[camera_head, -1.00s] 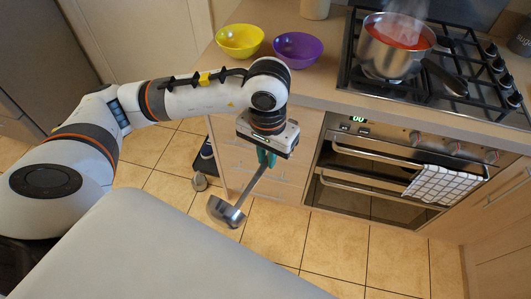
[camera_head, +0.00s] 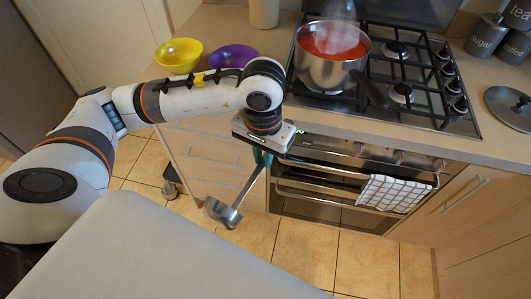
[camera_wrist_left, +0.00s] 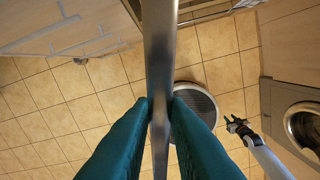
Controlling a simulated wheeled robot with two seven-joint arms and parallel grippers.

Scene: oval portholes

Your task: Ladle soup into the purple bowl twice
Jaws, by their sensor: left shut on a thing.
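The purple bowl (camera_head: 234,54) stands on the counter, its lower front edge partly behind my left arm. A steel pot (camera_head: 325,73) of steaming red soup (camera_head: 340,43) sits on the hob. My left gripper (camera_head: 262,157) is shut on the ladle (camera_head: 222,212), in front of the oven and below counter height. The ladle hangs tilted, head down and to the left; its head looks empty. In the left wrist view the teal fingers (camera_wrist_left: 160,108) pinch the ladle's handle (camera_wrist_left: 161,50). My right gripper (camera_wrist_left: 238,125) shows small there; its jaw opening is unclear.
A yellow bowl (camera_head: 178,56) stands left of the purple one. The oven front with a checked towel (camera_head: 392,193) faces me. A lid (camera_head: 509,105) and canisters (camera_head: 486,34) are at right.

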